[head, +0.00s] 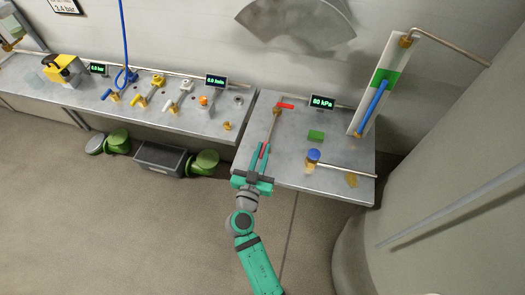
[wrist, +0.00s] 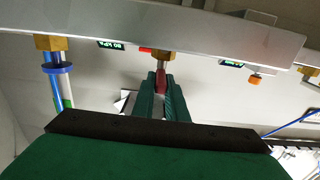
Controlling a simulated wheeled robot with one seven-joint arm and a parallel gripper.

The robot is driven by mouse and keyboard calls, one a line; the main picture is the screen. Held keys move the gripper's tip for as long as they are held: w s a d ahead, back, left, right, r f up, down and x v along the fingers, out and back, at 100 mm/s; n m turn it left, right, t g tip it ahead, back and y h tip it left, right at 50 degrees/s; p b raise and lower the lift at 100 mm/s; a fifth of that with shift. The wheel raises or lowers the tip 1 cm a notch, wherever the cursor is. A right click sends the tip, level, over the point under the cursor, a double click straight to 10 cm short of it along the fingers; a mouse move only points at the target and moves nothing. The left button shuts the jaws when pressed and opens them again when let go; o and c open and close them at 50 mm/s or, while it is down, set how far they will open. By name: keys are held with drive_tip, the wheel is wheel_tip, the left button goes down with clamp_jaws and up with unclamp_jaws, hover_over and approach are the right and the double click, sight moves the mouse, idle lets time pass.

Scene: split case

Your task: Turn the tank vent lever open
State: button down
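The tank vent lever (head: 273,126) is a thin arm with a red grip, on a brass valve at the left of the right-hand bench. It points towards the bench's front edge. In the wrist view its red grip (wrist: 162,78) is between my fingers, which appear closed against both sides. My gripper (head: 264,150) reaches in from the front edge. A red marker (head: 286,106) lies beside the valve and a green marker (head: 316,135) lies to the lever's right. My fingers hide part of the grip.
A display reading 80 kPa (head: 322,102) stands behind. A blue-knobbed valve with a pipe (head: 313,156) is at the right front. A white panel with a blue rod (head: 373,105) rises at the right. Another bench (head: 150,119) with several valves is to the left.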

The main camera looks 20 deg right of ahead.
drive_tip(key=shift+s+d+n+y, duration=0.2)
drive_tip(key=shift+n+y, duration=0.1)
drive_tip(key=shift+y, duration=0.1)
drive_tip(key=shift+s+d+n+t+y, duration=0.1)
drive_tip(key=shift+d+n+t+y, duration=0.15)
drive_tip(key=shift+n+t+y, duration=0.55)
drive_tip(key=shift+s+d+n+t+y, duration=0.1)
drive_tip(key=shift+d+n+t+y, duration=0.15)
drive_tip(key=shift+n+y, duration=0.65)
drive_tip(key=shift+d+n+t+y, duration=0.1)
drive_tip(key=shift+n+t+y, duration=0.3)
drive_tip(key=shift+y, duration=0.9)
drive_tip(key=shift+d+n+y, duration=0.25)
drive_tip(key=shift+n+y, duration=0.4)
drive_tip(key=shift+y, duration=0.35)
drive_tip(key=shift+d+n+y, duration=0.3)
drive_tip(key=shift+n+y, duration=0.3)
drive_tip(key=shift+y, duration=0.4)
drive_tip(key=shift+d+n+y, duration=0.25)
drive_tip(key=shift+n+y, duration=0.4)
drive_tip(key=shift+y, duration=0.35)
drive_tip(key=shift+d+f+y, duration=0.1)
drive_tip(key=shift+d+y, duration=0.05)
drive_tip(key=shift+y, duration=0.15)
drive_tip(key=c, duration=1.8)
unclamp_jaws()
drive_tip(key=shift+o, duration=0.2)
